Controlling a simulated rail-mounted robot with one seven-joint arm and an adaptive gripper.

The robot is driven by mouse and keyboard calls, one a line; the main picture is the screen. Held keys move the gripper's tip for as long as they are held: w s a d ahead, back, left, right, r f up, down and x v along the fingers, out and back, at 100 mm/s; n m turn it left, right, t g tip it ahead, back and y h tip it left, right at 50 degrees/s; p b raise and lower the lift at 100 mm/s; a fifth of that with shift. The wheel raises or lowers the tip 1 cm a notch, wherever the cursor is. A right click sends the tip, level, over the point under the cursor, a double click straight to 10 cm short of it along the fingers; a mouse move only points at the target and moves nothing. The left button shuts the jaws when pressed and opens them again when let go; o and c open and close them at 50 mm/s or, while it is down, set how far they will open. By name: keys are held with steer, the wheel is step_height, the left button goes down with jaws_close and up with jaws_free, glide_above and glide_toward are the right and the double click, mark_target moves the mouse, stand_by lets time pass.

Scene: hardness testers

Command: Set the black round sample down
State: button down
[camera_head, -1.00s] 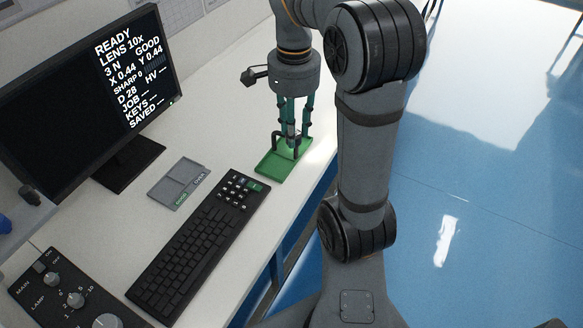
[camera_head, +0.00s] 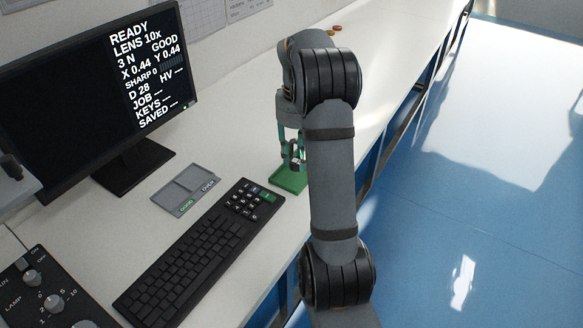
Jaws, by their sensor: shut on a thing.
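My gripper (camera_head: 293,162) points down over the green tray (camera_head: 286,183) at the right edge of the bench. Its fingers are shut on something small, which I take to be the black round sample. The sample is too small and too covered by the fingers and my arm to make out clearly. My arm also hides the right part of the tray. I cannot tell whether the held thing touches the tray or hangs just above it.
A grey sorting tray (camera_head: 187,186) with labelled compartments lies left of the green tray. A black keyboard (camera_head: 190,255), a monitor (camera_head: 75,100) and a knob panel (camera_head: 48,292) stand nearby. Several small brownish round things (camera_head: 334,29) lie far back. The bench beyond my gripper looks mostly clear.

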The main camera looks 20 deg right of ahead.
mark_target(291, 179)
steer(key=shift+w+a+f, duration=0.4)
steer(key=shift+w+f, duration=0.1)
steer(key=shift+w, duration=0.25)
steer(key=shift+f+b, duration=0.35)
steer(key=shift+f, duration=1.7)
steer(key=shift+f, duration=0.2)
steer(key=c, duration=1.6)
jaws_free()
step_height(291, 179, up, 12)
steer(key=p, duration=0.3)
steer(key=shift+r, duration=0.25)
